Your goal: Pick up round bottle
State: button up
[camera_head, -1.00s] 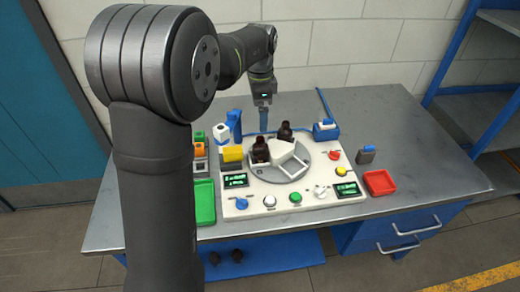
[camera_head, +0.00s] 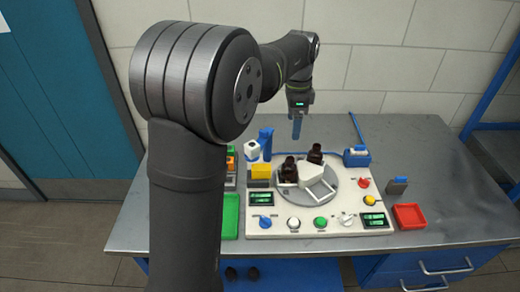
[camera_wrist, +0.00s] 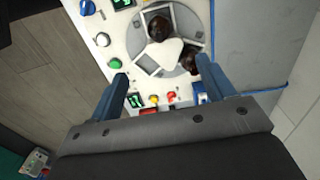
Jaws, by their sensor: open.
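Two dark amber bottles stand on the grey round turntable (camera_head: 329,204) of a white panel. One bottle (camera_head: 290,170) is at the left of a white divider (camera_head: 312,177), the other (camera_head: 315,153) behind it. I cannot tell which is the round one. My gripper (camera_head: 297,128) is open and empty, pointing down above and behind the bottles.
The white panel (camera_head: 290,226) carries knobs, buttons and green displays. A yellow block (camera_head: 261,172) and a blue upright part (camera_head: 266,143) stand left of the turntable. A blue device (camera_head: 357,158) is right of it. A red tray (camera_head: 409,217) and green tray (camera_head: 230,217) flank the panel.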

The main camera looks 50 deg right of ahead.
jog(key=n, duration=0.5)
send_near(290, 159)
jog(key=shift+n, duration=0.3)
jog(key=f, duration=0.6)
jog(key=shift+s+a+f, duration=0.15)
jog(key=shift+a+f, duration=0.05)
jog(key=shift+f, duration=0.15)
jog(key=shift+w+d+f, duration=0.1)
jog(key=shift+d+f, duration=0.05)
jog(key=shift+f, duration=1.25)
jog(key=shift+w+d+f, duration=0.1)
jog(key=shift+d+f, duration=0.05)
jog(key=shift+f, duration=1.2)
jog(key=c, duration=1.1)
